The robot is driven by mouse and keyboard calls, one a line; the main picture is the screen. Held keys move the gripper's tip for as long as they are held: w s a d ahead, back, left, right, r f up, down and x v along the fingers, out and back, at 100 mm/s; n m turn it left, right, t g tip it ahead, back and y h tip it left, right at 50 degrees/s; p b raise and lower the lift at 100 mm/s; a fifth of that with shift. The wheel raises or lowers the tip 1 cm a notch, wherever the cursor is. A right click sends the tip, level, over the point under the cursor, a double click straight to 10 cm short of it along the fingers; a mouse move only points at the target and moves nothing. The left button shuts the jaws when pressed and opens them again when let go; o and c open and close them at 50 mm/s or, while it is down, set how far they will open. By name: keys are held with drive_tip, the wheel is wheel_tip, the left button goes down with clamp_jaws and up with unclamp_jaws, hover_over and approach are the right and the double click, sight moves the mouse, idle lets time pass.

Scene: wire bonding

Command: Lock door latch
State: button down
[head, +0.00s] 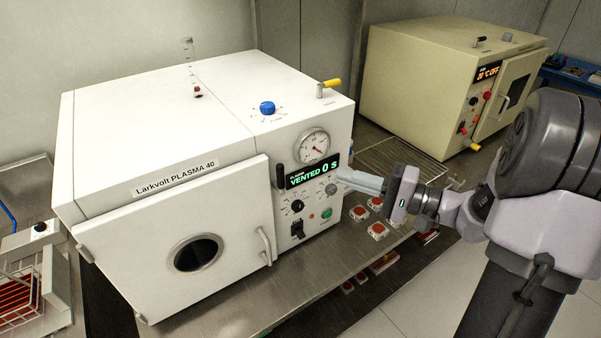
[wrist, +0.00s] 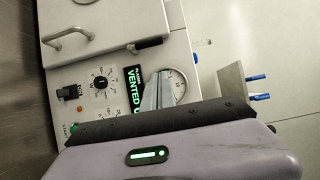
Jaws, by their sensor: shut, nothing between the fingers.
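The white plasma machine has a front door (head: 140,255) with a round dark window and a bar handle; the door looks closed or nearly so. A small black latch lever (head: 281,177) stands upright beside the door's upper right corner. In the wrist view the latch (wrist: 148,44) shows at the door's edge, beside the display. I cannot tell whether it is locked. My gripper (head: 342,175) is shut and empty, to the right of the latch and apart from it, in front of the panel near the display and gauge. In the wrist view the fingers (wrist: 160,82) partly cover the gauge.
The panel carries a green display (head: 313,173) reading "VENTED 0 S", a gauge (head: 314,146), knobs and a switch. A blue knob (head: 267,108) and yellow-handled valve (head: 329,86) stand on top. A beige oven (head: 430,80) and several red-and-white pieces (head: 377,231) are to the right.

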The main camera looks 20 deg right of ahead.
sight(281, 177)
drive_tip(key=w+a+b, duration=0.1)
drive_tip(key=w+a, duration=0.3)
drive_tip(key=a, duration=0.5)
drive_tip(key=shift+w, duration=0.2)
drive_tip(key=shift+w+a, duration=0.1)
